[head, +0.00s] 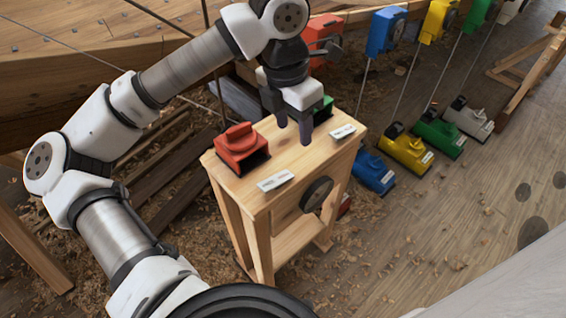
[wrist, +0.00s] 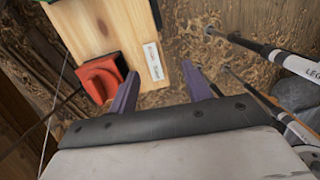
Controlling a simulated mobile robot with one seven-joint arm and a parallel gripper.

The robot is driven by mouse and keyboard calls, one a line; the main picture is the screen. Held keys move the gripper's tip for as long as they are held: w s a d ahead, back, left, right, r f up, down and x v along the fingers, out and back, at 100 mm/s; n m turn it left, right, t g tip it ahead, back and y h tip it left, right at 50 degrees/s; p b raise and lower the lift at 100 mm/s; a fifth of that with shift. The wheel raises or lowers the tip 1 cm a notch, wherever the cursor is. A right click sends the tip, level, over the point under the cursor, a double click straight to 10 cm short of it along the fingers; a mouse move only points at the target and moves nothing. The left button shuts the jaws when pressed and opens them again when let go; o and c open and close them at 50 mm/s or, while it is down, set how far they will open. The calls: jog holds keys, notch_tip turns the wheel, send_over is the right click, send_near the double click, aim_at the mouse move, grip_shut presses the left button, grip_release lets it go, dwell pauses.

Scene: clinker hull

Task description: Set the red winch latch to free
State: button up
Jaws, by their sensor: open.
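A red winch (head: 322,32) is mounted by the hull at the top middle of the head view, with a dark grey part at its lower right. Its latch is too small to make out, and I cannot tell its setting. My gripper (head: 294,130) points down over the wooden stand, apart from the winch and to its lower left. The purple fingers of my gripper (wrist: 163,88) are open and empty in the wrist view. A red housing (head: 241,148) with a raised top sits on the stand, left of the fingers; it also shows in the wrist view (wrist: 101,78).
The wooden stand (head: 228,178) bears two white labels and a green piece (head: 323,110) partly hidden behind my gripper. Blue (head: 386,30), yellow (head: 437,20) and green winches continue rightward, with cables down to coloured floor blocks. Floor at the right is mostly clear, with shavings.

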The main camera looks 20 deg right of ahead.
aim_at(283, 176)
jog(key=shift+y, duration=0.7)
jog(key=f, duration=0.5)
jog(key=a+f+p, duration=0.1)
jog(key=f, duration=0.3)
jog(key=w+f+p, duration=0.1)
jog(key=f, duration=0.4)
jog(key=shift+a+f, duration=0.2)
jog(key=shift+f, duration=0.15)
jog(key=c, duration=1)
